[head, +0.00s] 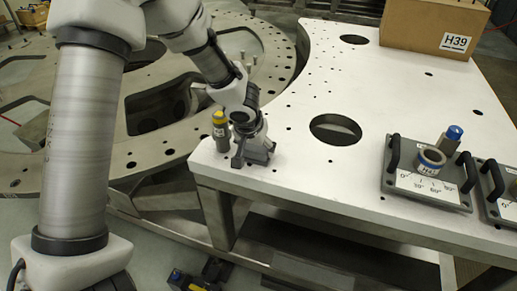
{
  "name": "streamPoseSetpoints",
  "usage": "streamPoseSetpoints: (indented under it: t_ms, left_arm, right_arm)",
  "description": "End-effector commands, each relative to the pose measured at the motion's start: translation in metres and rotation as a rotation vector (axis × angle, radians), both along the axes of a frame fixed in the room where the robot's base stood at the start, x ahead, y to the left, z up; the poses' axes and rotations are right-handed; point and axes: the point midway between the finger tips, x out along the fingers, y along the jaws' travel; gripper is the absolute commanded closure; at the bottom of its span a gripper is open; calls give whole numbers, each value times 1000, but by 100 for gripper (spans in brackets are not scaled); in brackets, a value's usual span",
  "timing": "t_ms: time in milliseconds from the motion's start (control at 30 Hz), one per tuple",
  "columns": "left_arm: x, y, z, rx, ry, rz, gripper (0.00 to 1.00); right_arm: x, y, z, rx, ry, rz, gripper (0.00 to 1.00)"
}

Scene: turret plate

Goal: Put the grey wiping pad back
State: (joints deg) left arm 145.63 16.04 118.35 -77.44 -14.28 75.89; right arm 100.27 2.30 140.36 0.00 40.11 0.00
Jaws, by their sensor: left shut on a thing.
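My left gripper (247,154) is low at the front left corner of the white plate (290,115). It is shut on a small grey block that I take to be the grey wiping pad (262,150). The fingers and wrist hide part of the pad. The pad is at or just above the plate's surface; I cannot tell if it touches. A dark cylinder with a yellow top (220,130) stands upright close to the left of the gripper. My right gripper is not in view.
A round hole (335,130) opens in the plate right of the gripper. Further right are a grey fixture with black handles (428,190), a blue-topped cylinder (450,140) and part of another fixture (495,190). A cardboard box marked H39 (425,22) stands at the back.

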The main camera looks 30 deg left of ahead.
Motion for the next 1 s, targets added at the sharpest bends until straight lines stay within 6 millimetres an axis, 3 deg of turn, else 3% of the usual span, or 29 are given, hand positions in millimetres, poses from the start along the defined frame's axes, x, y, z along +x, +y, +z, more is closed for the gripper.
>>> streamPoseSetpoints:
  t_ms: [267,300,333,767,867,1000]
  left_arm:
    - [0,0,-4,0,-1,0,70]
    - [0,0,-2,0,-1,0,12]
    - [0,0,-2,0,-1,0,1]
    - [0,0,4,1,-1,-1,1]
    - [-4,-1,17,0,-4,1,1]
    - [-17,-5,51,-1,-6,1,1]
  right_arm:
    - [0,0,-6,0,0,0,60]
    - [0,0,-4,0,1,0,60]
    - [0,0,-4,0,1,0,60]
    - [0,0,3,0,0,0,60]
    - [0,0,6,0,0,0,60]
    - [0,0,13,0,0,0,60]
